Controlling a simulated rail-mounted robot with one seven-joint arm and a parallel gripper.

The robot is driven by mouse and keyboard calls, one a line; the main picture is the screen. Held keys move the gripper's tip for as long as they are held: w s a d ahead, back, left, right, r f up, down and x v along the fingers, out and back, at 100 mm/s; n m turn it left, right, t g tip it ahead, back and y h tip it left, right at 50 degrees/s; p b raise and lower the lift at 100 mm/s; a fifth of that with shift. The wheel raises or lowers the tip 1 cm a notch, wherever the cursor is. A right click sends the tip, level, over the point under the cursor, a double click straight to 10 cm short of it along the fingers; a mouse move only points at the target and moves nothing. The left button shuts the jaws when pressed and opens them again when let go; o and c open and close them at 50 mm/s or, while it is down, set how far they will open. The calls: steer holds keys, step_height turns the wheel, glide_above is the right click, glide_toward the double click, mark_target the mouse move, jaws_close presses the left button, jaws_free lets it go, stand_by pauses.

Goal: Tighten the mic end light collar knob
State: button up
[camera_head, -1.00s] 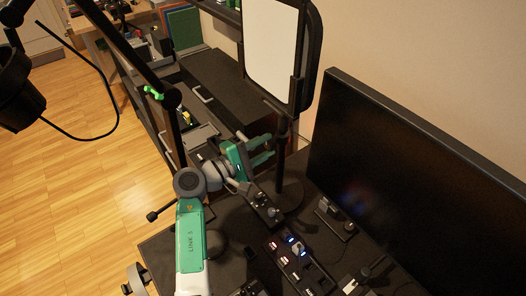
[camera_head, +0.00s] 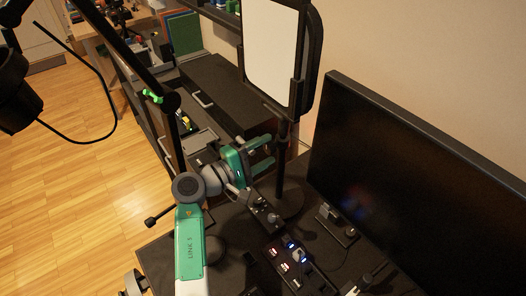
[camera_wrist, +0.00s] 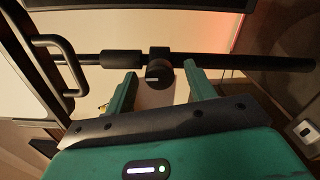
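The light is a white panel (camera_head: 271,52) in a black frame on a black upright stand pole (camera_head: 281,166). In the wrist view the pole (camera_wrist: 103,59) runs across the picture, with a collar (camera_wrist: 159,52) around it and a round black knob (camera_wrist: 158,74) with a pale mark. My gripper (camera_head: 272,151) is at the pole in the head view. In the wrist view my gripper (camera_wrist: 160,72) has its two green fingers apart, one on each side of the knob. Gaps show between knob and fingers. The knob is hidden in the head view.
A large black monitor (camera_head: 420,170) stands on the right of the dark desk. A small control box (camera_head: 288,262) with lit buttons sits in front of the stand. A dark boom arm (camera_head: 130,58) crosses the upper left. A drawer cabinet (camera_head: 235,88) stands behind.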

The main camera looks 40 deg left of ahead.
steer(key=s+a+p, duration=0.1)
steer(key=s, duration=0.6)
steer(key=shift+s+p, duration=0.4)
steer(key=shift+a, duration=0.1)
steer(key=w+d+r+m+y, duration=0.1)
steer(key=w+d+r+m, duration=0.4)
steer(key=d+r, duration=0.55)
steer(key=w+d+r+m+y, duration=0.1)
steer(key=w+d+r+m, duration=0.2)
steer(key=d+r+m, duration=0.55)
steer(key=s+d+r+m+t, duration=0.3)
steer(key=s+d+r, duration=0.4)
steer(key=d+r, duration=0.3)
steer(key=s+d+r+m+t, duration=0.35)
steer(key=s+d+r, duration=0.35)
steer(key=d+r, duration=0.3)
step_height(320, 180, up, 36)
steer(key=n+y+p, duration=0.1)
steer(key=p, duration=3.4)
steer(key=shift+s+a+r+t+p, duration=0.15)
steer(key=shift+a+r+t+p, duration=0.1)
steer(key=shift+a+t+p, duration=0.15)
